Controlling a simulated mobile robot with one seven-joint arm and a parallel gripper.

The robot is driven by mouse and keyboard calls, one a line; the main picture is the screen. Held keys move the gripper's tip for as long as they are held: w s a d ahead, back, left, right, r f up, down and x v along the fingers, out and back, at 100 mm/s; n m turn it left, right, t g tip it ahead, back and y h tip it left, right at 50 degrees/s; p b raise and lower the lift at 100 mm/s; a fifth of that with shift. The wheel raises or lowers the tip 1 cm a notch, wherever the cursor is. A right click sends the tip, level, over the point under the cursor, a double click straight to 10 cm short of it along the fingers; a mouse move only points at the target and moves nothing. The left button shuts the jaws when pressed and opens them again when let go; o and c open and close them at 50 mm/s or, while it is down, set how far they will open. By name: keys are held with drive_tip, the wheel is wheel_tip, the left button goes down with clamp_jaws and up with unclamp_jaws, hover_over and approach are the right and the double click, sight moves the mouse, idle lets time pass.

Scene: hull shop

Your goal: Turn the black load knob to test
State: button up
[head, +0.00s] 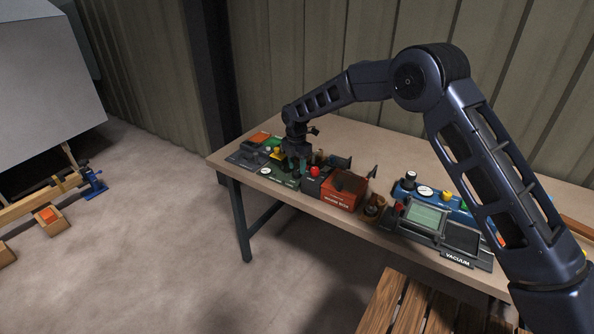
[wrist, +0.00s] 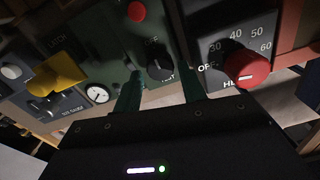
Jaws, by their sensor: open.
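The black load knob (wrist: 160,66) sits on a dark green panel in the wrist view, with "OFF" printed above it and a partly hidden label ending in "ST" below it. Its pointer direction is hard to make out. My gripper (wrist: 161,84) is open, its two teal fingers on either side of the knob. I cannot tell whether they touch it. In the head view my gripper (head: 297,158) hangs over the green panel (head: 278,174) at the left part of the bench, and the knob cannot be picked out there.
A red heat knob (wrist: 246,68) on a numbered dial is close right of my fingers. A yellow knob (wrist: 62,72) and a white gauge (wrist: 97,94) are to the left. In the head view a red-brown box (head: 343,190) and a vacuum unit (head: 440,229) stand further right.

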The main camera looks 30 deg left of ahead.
drive_tip(key=shift+f, duration=1.15)
drive_tip(key=shift+c, duration=0.4)
drive_tip(key=c, duration=0.6)
